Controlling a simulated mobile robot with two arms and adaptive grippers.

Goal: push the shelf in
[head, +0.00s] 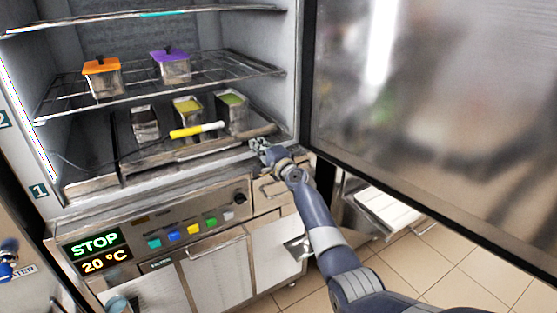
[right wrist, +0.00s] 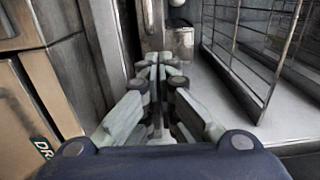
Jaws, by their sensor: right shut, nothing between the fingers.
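The open freezer cabinet holds a middle wire shelf (head: 130,82) with an orange-lidded container (head: 103,80) and a purple-lidded container (head: 172,68). Another shelf (head: 200,9) shows at the top. On the cabinet's lowest level, a dark tray-like surface (head: 150,156) sits under several metal containers. My right gripper (head: 257,146) is shut and empty at the front right corner of that level, below the middle shelf. I cannot tell whether it touches anything. In the right wrist view, its fingers (right wrist: 160,64) are together, with a wire rack (right wrist: 262,50) to the right. My left gripper is out of view.
The large door (head: 430,120) stands open on the right, beside my right arm. A yellow and white stick-like tool (head: 197,130) lies before the lower containers. A control panel (head: 180,228) reading STOP and 20 °C is below. Tiled floor (head: 440,262) is clear at lower right.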

